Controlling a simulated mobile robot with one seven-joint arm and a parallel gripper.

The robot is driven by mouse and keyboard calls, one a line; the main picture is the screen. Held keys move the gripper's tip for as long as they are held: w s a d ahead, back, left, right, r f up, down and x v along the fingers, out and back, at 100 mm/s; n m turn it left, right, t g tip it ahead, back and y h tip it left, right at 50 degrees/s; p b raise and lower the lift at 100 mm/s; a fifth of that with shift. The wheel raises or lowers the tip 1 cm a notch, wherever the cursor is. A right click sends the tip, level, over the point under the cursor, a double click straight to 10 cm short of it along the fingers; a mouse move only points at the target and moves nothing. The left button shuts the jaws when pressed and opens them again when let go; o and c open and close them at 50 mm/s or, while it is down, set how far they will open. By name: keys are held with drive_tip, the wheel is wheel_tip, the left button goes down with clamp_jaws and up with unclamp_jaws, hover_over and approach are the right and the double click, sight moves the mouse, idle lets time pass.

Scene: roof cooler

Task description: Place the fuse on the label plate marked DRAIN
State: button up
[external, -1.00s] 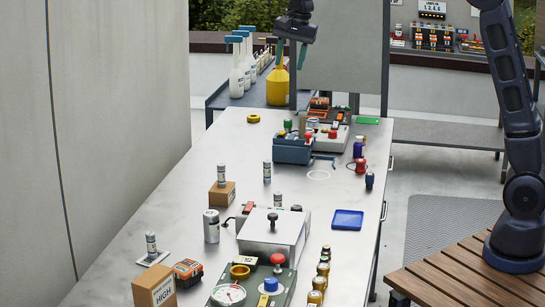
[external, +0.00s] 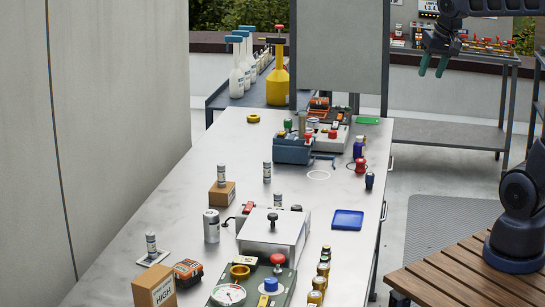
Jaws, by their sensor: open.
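Several small grey-and-white cylinders look like fuses. One (external: 221,174) stands on a brown block, one (external: 267,172) stands on the table, and one (external: 277,201) stands at the back of a white box. Another (external: 151,243) stands on a pale flat plate (external: 162,260) at the table's near left. I cannot tell which one is the task's fuse, and no marking reading DRAIN is legible. My gripper (external: 432,66), with teal fingers, is open and empty at the upper right, high and well away from the cylinders.
The long metal table (external: 178,200) also holds a silver can (external: 211,227), a white box with a black knob (external: 262,244), a blue tray (external: 347,220), a carton marked HIGH (external: 155,288) and a row of brass cylinders (external: 318,284). The far left tabletop is mostly clear.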

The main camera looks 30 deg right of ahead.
drive_tip(key=s+d+f+n, duration=0.1)
drive_tip(key=s+d+f, duration=0.1)
drive_tip(key=s, duration=0.3)
drive_tip(key=s+d+f+n, duration=0.1)
drive_tip(key=s+d+f, duration=0.2)
drive_tip(key=s+f, duration=0.2)
drive_tip(key=shift+s+d+n+t+h, duration=0.15)
drive_tip(key=shift+s+n+t+h, duration=0.2)
drive_tip(key=shift+s, duration=0.3)
